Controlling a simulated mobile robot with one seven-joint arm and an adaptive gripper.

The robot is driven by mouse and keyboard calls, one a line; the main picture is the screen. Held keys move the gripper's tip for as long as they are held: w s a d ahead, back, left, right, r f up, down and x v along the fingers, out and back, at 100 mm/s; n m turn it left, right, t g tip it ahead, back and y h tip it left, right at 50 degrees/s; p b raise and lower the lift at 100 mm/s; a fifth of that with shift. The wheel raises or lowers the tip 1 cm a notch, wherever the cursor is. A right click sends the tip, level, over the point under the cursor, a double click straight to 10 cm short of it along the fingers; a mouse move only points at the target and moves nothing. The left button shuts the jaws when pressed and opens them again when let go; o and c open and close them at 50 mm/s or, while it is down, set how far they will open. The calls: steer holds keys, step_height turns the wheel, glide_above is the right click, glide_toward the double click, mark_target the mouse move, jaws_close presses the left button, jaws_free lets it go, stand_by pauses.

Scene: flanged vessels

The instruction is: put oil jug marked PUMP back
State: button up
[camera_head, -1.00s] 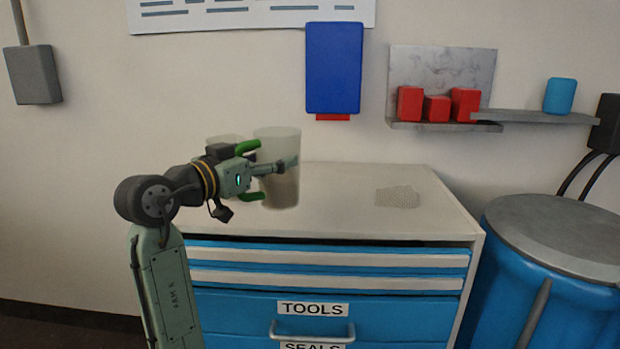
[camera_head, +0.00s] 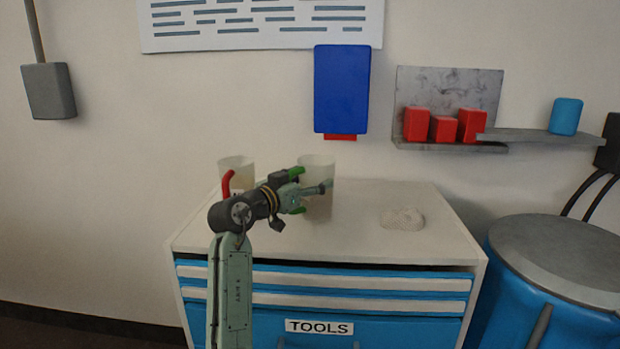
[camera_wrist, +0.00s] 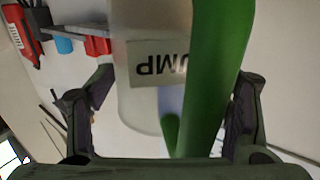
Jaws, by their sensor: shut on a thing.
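The oil jug marked PUMP (camera_head: 317,168) is a translucent jug with a green handle, at the cabinet top. My gripper (camera_head: 308,190) is shut on its green handle. In the wrist view the green handle (camera_wrist: 215,75) runs between the fingers, and the label on the jug (camera_wrist: 158,62) reads PUMP upside down, partly covered by the handle. I cannot tell whether the jug's base touches the cabinet top. A second translucent jug (camera_head: 238,168) with a red handle (camera_head: 227,183) stands left of it, partly hidden by my arm.
A wall shelf (camera_head: 545,141) with red items and a blue drum (camera_head: 560,245) are at the right. A blue box (camera_head: 341,90) hangs behind.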

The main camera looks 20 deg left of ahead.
steer(key=shift+f, duration=0.2)
steer(key=shift+f, duration=0.1)
steer(key=o, duration=1.3)
steer(key=shift+f, duration=0.1)
